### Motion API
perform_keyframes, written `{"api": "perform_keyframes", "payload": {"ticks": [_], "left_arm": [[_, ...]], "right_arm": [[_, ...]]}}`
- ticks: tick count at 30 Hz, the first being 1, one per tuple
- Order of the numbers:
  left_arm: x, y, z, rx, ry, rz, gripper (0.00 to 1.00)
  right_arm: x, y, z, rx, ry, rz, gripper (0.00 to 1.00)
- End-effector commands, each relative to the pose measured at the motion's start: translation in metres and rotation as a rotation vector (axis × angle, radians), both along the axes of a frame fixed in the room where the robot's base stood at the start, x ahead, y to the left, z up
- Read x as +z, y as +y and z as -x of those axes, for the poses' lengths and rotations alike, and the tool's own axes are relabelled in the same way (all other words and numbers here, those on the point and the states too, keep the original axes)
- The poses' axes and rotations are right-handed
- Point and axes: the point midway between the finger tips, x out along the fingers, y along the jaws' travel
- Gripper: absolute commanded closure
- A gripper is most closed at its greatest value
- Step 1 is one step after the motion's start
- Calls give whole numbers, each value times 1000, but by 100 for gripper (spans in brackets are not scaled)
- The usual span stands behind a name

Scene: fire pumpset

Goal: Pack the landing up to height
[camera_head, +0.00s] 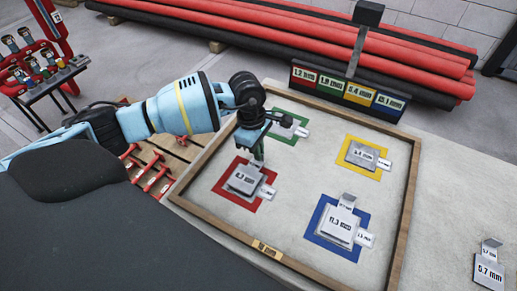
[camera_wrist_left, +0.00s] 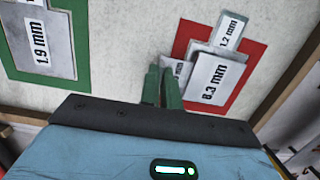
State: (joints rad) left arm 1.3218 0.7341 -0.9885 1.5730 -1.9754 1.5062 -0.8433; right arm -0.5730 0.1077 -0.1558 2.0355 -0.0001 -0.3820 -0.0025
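A wooden-framed tray (camera_head: 401,232) holds red, green, yellow and blue squares, with labelled grey metal plates on each. The red square (camera_head: 227,196) bears a stack topped by an 8.3 mm plate (camera_head: 243,182), also seen in the left wrist view (camera_wrist_left: 214,80). The blue square (camera_head: 322,237) bears a plate stack (camera_head: 339,226) with a raised tab. The yellow square (camera_head: 375,172) bears a plate (camera_head: 361,154); the green square bears a 1.9 mm plate (camera_wrist_left: 38,42). My left gripper (camera_head: 259,156) points down beside the red stack. Its green fingers (camera_wrist_left: 162,88) are close together; any grip is unclear. My right gripper is out of view.
A loose plate marked 0.7 mm (camera_head: 489,270) lies right of the tray. A four-colour sign (camera_head: 346,92) stands behind it. Red pipes (camera_head: 300,35) lie beyond, a tool rack (camera_head: 40,68) stands at left, and a pallet (camera_head: 165,155) is below. The tray's centre is bare.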

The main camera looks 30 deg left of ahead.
Motion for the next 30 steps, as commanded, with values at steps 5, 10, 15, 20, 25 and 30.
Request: {"api": "perform_keyframes", "payload": {"ticks": [5, 10, 15, 20, 25, 30], "left_arm": [[-3, 0, 0, 0, 0, 0, 100], [-5, 0, 0, 0, 0, 0, 100], [-7, 0, 0, 0, 0, 0, 100], [-9, 0, 0, 0, 0, 0, 100], [-9, 0, 0, 0, -1, 0, 83], [-9, 0, 0, 0, -1, 0, 71]], "right_arm": [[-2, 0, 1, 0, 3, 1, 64], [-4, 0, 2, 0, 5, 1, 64], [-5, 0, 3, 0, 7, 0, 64], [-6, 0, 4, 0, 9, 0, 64], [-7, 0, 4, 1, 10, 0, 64], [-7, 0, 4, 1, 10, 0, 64]]}}
